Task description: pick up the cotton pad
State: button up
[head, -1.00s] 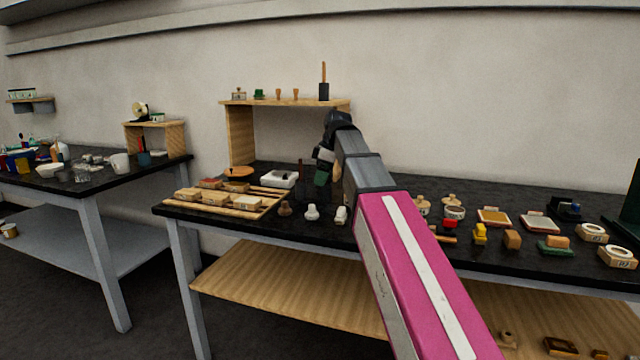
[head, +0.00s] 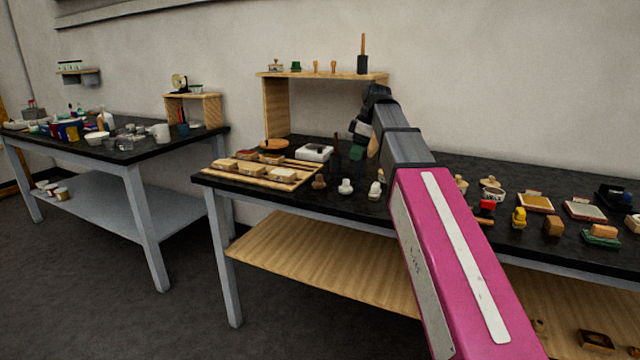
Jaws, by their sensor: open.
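I cannot make out a cotton pad for certain. Small pale pieces (head: 283,174) lie on a wooden board (head: 222,180) at the left end of the near black table, too small to identify. My gripper (head: 356,146) hangs from the dark wrist, over the back of this table, right of the white dish. It looks small and partly merges with dark items behind it. I see nothing clearly held in it.
A wooden shelf (head: 276,105) stands at the back of the near table (head: 440,205). Ink pads (head: 535,203) and blocks crowd the right. A second table (head: 130,158) with many items stands left, with a floor gap between.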

aim_at(319, 183)
jog(key=k, duration=1)
